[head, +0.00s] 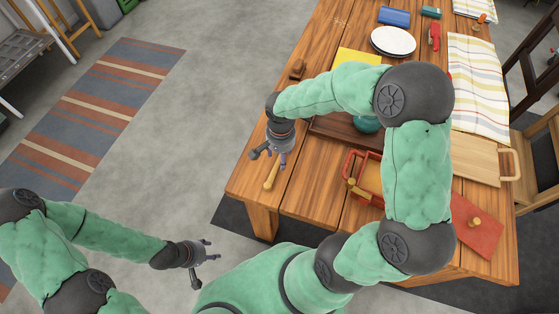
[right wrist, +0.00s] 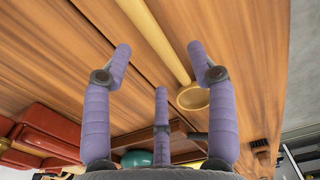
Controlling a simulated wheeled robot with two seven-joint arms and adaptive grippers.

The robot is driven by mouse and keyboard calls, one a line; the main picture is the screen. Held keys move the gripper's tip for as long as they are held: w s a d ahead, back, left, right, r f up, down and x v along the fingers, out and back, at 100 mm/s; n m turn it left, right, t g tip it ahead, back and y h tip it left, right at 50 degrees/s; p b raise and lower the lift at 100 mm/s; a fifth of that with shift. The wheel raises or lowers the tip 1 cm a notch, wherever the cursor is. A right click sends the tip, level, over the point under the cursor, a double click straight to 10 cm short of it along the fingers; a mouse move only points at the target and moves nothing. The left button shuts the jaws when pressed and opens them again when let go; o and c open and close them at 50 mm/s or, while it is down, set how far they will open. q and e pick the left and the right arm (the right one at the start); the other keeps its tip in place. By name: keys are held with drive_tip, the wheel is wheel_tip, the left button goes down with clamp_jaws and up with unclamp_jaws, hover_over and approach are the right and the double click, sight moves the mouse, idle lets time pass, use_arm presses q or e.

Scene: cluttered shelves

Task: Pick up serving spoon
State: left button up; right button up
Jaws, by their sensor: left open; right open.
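A long light wooden utensil, which looks like the serving spoon (right wrist: 165,45), lies on the wooden table; its round bowl end shows in the right wrist view. In the head view part of the spoon (head: 270,178) shows near the table's left front corner, just below my right gripper (head: 271,156). My right gripper is open and empty, with its purple fingers above the table; in the right wrist view the spoon passes between the two outer fingertips (right wrist: 160,58), not gripped. My left gripper (head: 206,262) is open and empty, off the table at lower left.
A red-handled box (head: 352,166) and a dark wooden tray (head: 325,128) lie right of the spoon. A teal round object (head: 366,123) is partly hidden by my right arm. White plates (head: 393,41) stand farther back. The table's left edge is close to the spoon.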

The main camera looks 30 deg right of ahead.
sight(279, 161)
wheel_tip(279, 161, down, 3)
drive_tip(key=shift+r+b, duration=0.2)
drive_tip(key=shift+b, duration=0.15)
drive_tip(key=shift+r, duration=0.1)
drive_tip(key=shift+c, duration=0.3)
drive_tip(key=c, duration=1.1)
drive_tip(key=shift+r, duration=0.1)
